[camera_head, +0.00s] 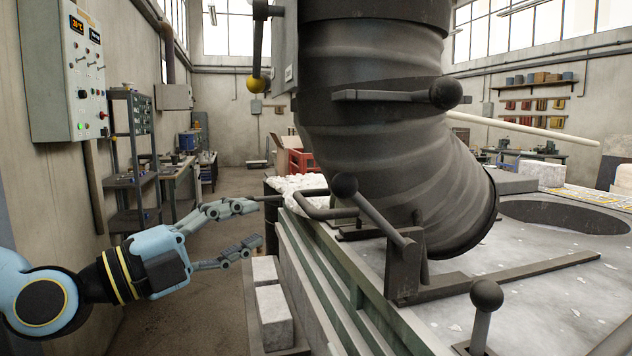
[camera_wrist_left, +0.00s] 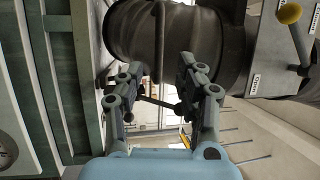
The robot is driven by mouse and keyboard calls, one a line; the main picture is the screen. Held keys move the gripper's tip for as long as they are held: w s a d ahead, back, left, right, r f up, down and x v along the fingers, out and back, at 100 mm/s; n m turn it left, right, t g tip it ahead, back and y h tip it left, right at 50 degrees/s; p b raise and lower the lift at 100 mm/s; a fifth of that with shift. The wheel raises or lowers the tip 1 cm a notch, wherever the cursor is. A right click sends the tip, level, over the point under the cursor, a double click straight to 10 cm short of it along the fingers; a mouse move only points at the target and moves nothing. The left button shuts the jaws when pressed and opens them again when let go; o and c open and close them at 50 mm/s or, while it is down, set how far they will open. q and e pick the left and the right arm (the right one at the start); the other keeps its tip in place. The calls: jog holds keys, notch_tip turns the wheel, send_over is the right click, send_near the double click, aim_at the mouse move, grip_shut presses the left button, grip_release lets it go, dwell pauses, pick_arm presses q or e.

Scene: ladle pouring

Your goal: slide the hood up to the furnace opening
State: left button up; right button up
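The hood (camera_head: 395,130) is a large dark grey ribbed duct, bent so that its lower end sits over the furnace top (camera_head: 540,300). The furnace opening (camera_head: 565,216) is a round dark hole to the right, with a gap between it and the hood's rim. A bent bar handle (camera_head: 322,206) sticks out at the hood's lower left. My left gripper (camera_head: 258,222) is open, left of this handle, its upper finger close to it; contact cannot be told. In the left wrist view the open fingers (camera_wrist_left: 161,72) face the hood (camera_wrist_left: 205,38). My right gripper is out of view.
Ball-topped levers stand at the hood's front (camera_head: 375,212) and the furnace's near edge (camera_head: 484,310). A flat rail (camera_head: 510,276) lies on the furnace top. Pale blocks (camera_head: 272,315) sit beside the furnace. A control box (camera_head: 75,75) hangs on the left wall. The floor aisle is clear.

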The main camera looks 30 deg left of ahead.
aim_at(302, 198)
pick_arm(q)
jog(key=b+x, duration=0.4)
jog(key=x, duration=0.4)
jog(key=shift+w+a+r, duration=0.1)
jog(key=shift+a+r, duration=0.05)
jog(key=w+p, duration=0.1)
jog(key=p, duration=0.4)
jog(key=shift+w+r, duration=0.3)
jog(key=shift+w, duration=0.05)
jog(key=shift+w+d+f+p, duration=0.25)
jog(key=shift+d+p, duration=0.15)
jog(key=shift+p, duration=0.15)
jog(key=shift+f, duration=0.1)
grip_shut()
